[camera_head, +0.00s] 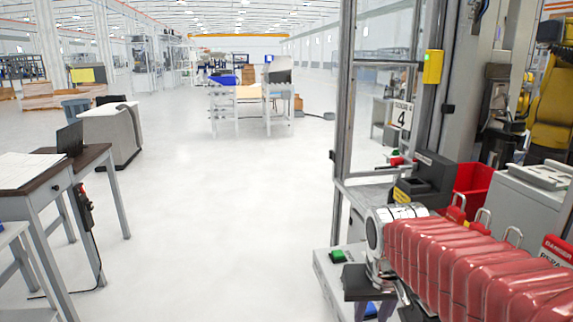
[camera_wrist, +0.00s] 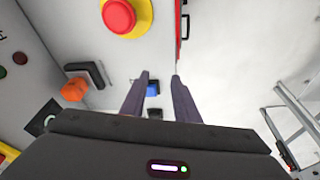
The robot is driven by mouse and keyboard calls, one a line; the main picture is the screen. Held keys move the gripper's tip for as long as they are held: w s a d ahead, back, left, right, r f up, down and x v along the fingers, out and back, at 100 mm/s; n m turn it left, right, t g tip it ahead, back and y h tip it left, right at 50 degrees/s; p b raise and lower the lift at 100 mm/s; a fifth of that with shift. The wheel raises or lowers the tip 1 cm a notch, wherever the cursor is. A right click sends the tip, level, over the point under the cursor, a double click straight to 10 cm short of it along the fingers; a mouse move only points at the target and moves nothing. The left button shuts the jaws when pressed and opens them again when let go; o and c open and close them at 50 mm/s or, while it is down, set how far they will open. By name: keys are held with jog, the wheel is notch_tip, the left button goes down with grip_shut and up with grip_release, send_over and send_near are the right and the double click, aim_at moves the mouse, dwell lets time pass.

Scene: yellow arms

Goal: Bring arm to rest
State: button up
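My arm, in a ribbed red sleeve, reaches in from the lower right of the head view to a silver wrist joint. My gripper (camera_head: 362,288) is only partly seen there, a dark shape below that joint beside the workstation. In the wrist view my gripper (camera_wrist: 160,76) shows two dark fingers with a gap between them. Nothing is held in the gap. A small blue thing (camera_wrist: 153,89) shows beyond the fingers; I cannot tell its distance.
A red button on a yellow base (camera_wrist: 122,14) and an orange knob (camera_wrist: 74,90) sit on the grey panel in the wrist view. A green button (camera_head: 337,256), a red bin (camera_head: 473,182) and a metal frame post (camera_head: 347,90) are near my arm. Open floor (camera_head: 220,220) lies left.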

jog(key=s+t, duration=0.2)
jog(key=s, duration=1)
jog(key=shift+s+a+y, duration=0.3)
jog(key=shift+s+a, duration=0.1)
jog(key=shift+a, duration=0.05)
